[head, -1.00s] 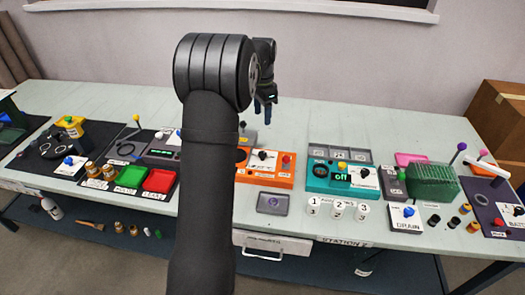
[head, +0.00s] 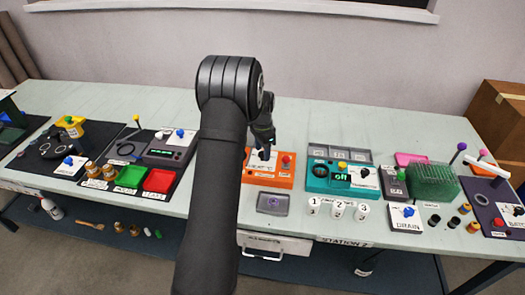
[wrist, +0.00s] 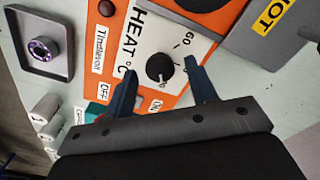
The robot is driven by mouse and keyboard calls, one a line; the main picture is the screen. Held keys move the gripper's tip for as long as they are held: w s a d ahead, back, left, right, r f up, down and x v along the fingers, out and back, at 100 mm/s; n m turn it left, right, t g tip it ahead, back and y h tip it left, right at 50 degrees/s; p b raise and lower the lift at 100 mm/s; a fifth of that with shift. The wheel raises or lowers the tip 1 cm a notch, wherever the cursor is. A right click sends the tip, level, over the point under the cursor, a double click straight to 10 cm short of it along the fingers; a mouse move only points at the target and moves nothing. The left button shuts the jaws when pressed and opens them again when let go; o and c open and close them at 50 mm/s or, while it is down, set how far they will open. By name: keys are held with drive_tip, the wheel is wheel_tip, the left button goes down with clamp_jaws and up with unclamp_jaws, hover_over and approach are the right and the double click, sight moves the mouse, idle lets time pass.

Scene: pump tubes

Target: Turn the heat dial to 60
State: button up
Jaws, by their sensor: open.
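The heat dial (wrist: 160,68) is a black knob on a white plate marked "HEAT °C" on the orange unit (wrist: 100,55). In the wrist view the number 60 is printed on the plate to the upper right of the knob, and "OFF" is on a label to the lower left. My gripper (wrist: 163,75) is open, with one blue finger on each side of the knob. I cannot tell whether the fingers touch it. In the head view my gripper (head: 264,152) is low over the orange unit (head: 268,182) and hides the dial.
A red button (head: 286,160) stands at the right of the orange unit. The teal unit (head: 318,185) is to its right, and a grey tray (head: 273,210) lies in front. A grey block labelled "HOT" (wrist: 270,30) is close beside the unit in the wrist view.

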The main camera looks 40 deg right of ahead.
drive_tip(key=shift+f, duration=0.25)
drive_tip(key=c, duration=1)
drive_tip(key=shift+o, duration=0.2)
